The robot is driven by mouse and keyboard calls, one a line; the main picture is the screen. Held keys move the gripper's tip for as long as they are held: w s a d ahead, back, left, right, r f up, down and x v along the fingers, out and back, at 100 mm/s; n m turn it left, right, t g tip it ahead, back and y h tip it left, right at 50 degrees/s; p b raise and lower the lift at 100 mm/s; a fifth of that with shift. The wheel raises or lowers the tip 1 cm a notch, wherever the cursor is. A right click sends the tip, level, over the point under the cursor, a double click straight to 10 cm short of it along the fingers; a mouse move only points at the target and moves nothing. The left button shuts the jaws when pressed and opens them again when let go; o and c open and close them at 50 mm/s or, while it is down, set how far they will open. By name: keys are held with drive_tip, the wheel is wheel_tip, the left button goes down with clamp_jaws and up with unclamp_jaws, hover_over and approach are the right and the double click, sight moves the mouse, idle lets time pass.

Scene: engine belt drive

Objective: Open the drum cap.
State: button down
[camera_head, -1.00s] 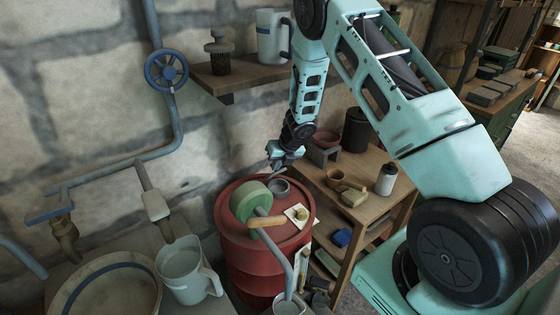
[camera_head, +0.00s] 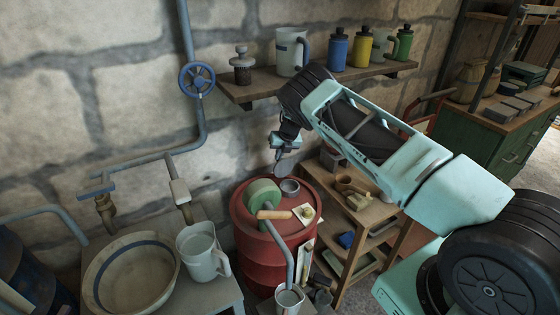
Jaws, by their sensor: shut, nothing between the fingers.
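The red drum (camera_head: 268,250) stands at the lower middle. On its top, toward the back, is a short grey round opening or collar (camera_head: 290,187). A grey disc (camera_head: 284,168), which looks like the drum cap, shows tilted up just behind and above the collar; whether it is hinged there I cannot tell. My gripper (camera_head: 279,152) is shut and empty above the drum's back edge, close over the disc. I cannot tell whether its fingertips touch the disc.
A green wheel (camera_head: 263,196) with a wooden handle (camera_head: 274,215) sits on the drum, and a grey pipe (camera_head: 285,250) runs down to a metal can (camera_head: 289,298). A wooden stand (camera_head: 365,212) is at right. A shelf (camera_head: 262,94) hangs above.

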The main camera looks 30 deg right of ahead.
drive_tip(key=shift+w+f+g+b, duration=0.1)
drive_tip(key=shift+w+g+b, duration=0.2)
drive_tip(key=shift+b, duration=0.2)
idle(0.4)
